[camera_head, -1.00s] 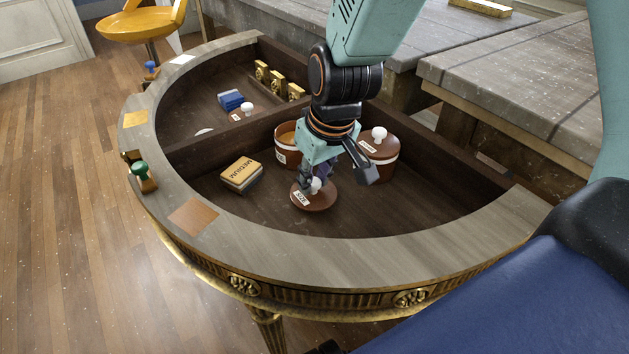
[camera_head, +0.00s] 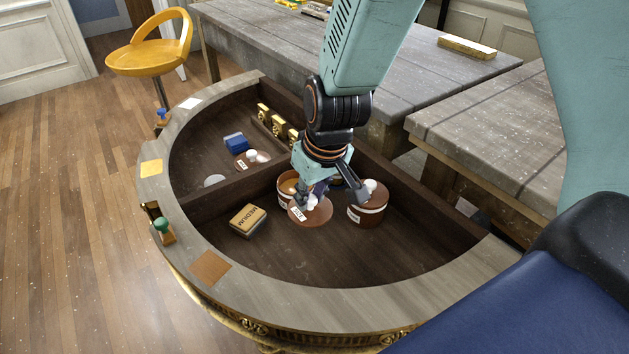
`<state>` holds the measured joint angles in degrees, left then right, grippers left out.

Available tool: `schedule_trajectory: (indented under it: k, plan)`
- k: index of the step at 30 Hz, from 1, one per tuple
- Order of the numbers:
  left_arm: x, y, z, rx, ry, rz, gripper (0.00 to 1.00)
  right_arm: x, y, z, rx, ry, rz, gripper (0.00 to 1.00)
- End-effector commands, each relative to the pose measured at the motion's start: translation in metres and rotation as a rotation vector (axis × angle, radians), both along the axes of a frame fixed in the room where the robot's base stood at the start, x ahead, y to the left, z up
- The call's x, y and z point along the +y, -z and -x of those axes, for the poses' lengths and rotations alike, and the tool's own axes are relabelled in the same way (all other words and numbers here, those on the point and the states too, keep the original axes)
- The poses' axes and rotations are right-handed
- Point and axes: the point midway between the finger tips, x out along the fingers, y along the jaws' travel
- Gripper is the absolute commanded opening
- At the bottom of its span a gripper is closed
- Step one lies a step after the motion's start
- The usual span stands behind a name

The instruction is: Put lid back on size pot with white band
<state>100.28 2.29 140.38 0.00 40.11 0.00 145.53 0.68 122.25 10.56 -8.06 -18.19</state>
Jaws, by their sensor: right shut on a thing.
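My right gripper (camera_head: 313,199) is shut on the white knob of a round brown lid (camera_head: 316,217) with a small white label. The lid looks raised and tilted, just in front of an open brown pot (camera_head: 284,190) in the near compartment, and overlaps that pot's front in the picture. The pot has a light band and tan contents. The lid and my gripper hide much of it. A second brown pot (camera_head: 367,213) with a white band stands to the right, with its white-knobbed lid on. My left gripper is not in view.
A MEDIUM box (camera_head: 247,220) lies left of the pots. Beyond the wooden divider (camera_head: 232,190) are a blue block (camera_head: 236,142), another knobbed lid (camera_head: 246,163) and gold pieces (camera_head: 279,126). The curved console rim (camera_head: 255,294) surrounds everything. The near compartment's front floor is clear.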

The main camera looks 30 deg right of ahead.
Motion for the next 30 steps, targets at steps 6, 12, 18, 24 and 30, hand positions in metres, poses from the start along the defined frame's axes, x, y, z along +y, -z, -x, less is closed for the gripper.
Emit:
schedule_trajectory:
  k: [6,12,18,24,30]
  plan:
    - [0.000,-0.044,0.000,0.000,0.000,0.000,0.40,-0.007,-0.013,-0.032,-0.001,-0.077,-0.003,0.00]
    - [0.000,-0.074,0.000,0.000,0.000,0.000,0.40,-0.019,-0.024,-0.076,-0.004,-0.234,-0.001,0.00]
    - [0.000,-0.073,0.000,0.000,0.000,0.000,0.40,-0.025,-0.039,-0.114,-0.004,-0.412,0.000,0.00]
    - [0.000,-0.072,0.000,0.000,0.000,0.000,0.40,-0.024,-0.042,-0.115,0.000,-0.524,-0.001,0.00]
    - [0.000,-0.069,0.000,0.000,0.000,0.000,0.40,-0.024,-0.038,-0.115,0.000,-0.543,0.000,0.00]
